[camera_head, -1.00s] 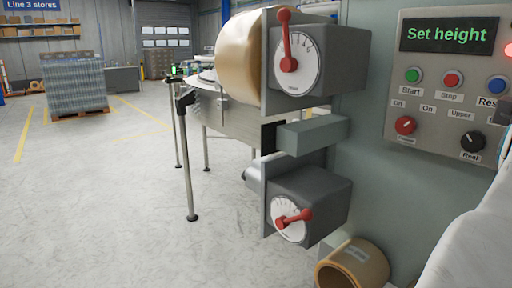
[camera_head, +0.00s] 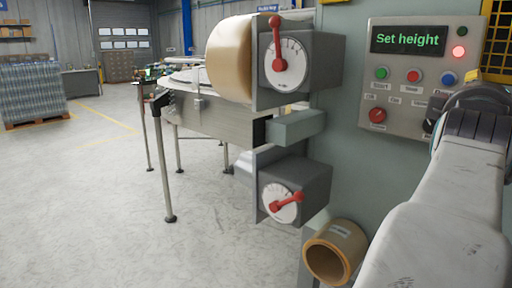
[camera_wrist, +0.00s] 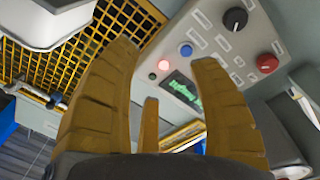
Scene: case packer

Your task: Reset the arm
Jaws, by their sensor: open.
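My gripper (camera_wrist: 165,100) is open and empty in the wrist view, its tan fingers spread apart. Beyond them is the control panel (camera_wrist: 205,50), seen tilted, with knobs, buttons and a lit display. In the head view my arm reaches up the right side, and its end covers the lower right of the control panel (camera_head: 380,57). The fingers are hidden there. The panel's display (camera_head: 408,39) reads "Set height" in green, and a red lamp (camera_head: 460,52) is lit.
Two dial units with red levers, an upper dial (camera_head: 285,62) and a lower dial (camera_head: 280,203), stick out left of the panel. A tape roll (camera_head: 334,252) sits low beside my arm. A yellow mesh guard (camera_wrist: 125,40) stands near the panel. Open floor lies left.

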